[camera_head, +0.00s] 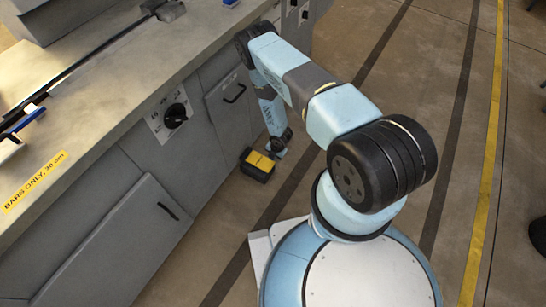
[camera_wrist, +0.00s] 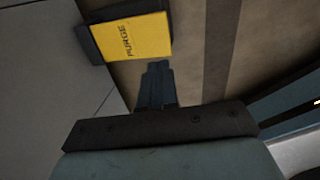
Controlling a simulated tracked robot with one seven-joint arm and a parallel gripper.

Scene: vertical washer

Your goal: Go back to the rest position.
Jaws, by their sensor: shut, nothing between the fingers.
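My gripper (camera_head: 277,149) hangs low beside the grey cabinet front, at the end of my bent arm. In the wrist view its two dark fingers (camera_wrist: 158,67) are together, with nothing seen between them. A black block with a yellow face (camera_head: 257,165) is close to the fingers, low at the foot of the cabinet.
A yellow label (camera_head: 35,181) marks the bench top. Open floor with dark stripes and a yellow line (camera_head: 490,150) lies at right.

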